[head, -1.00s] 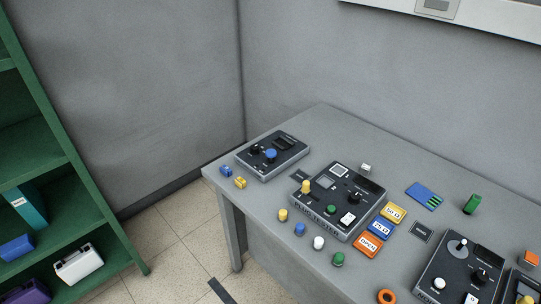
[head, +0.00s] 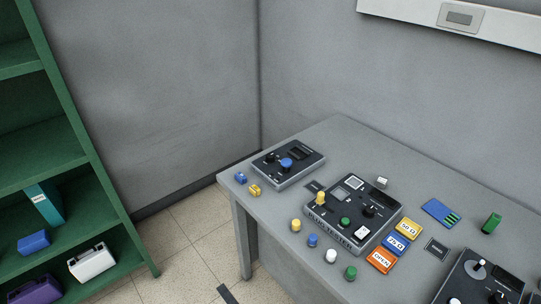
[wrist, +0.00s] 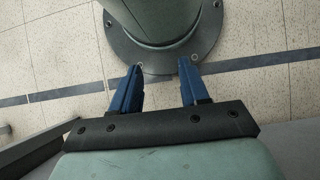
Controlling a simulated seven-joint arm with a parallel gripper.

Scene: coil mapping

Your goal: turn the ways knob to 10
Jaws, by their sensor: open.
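In the head view a dark device (head: 350,207) labelled as a plug tester sits near the middle of the grey table. It carries a small screen, black knobs, a green knob (head: 345,222) and a white button. Another dark device (head: 288,164) with a blue knob (head: 286,162) stands at the table's far left corner. A third device (head: 478,280) is partly cut off at the lower right. I cannot read which knob is the ways knob. My gripper (wrist: 160,75) shows only in the wrist view, open and empty, its blue fingers apart above the floor.
The grey table (head: 400,170) has bare room at the back. Several small coloured plugs stand along its front edge. Labelled tiles (head: 396,243) lie beside the middle device. A green shelf (head: 90,170) stands at the left. My round base shows in the wrist view.

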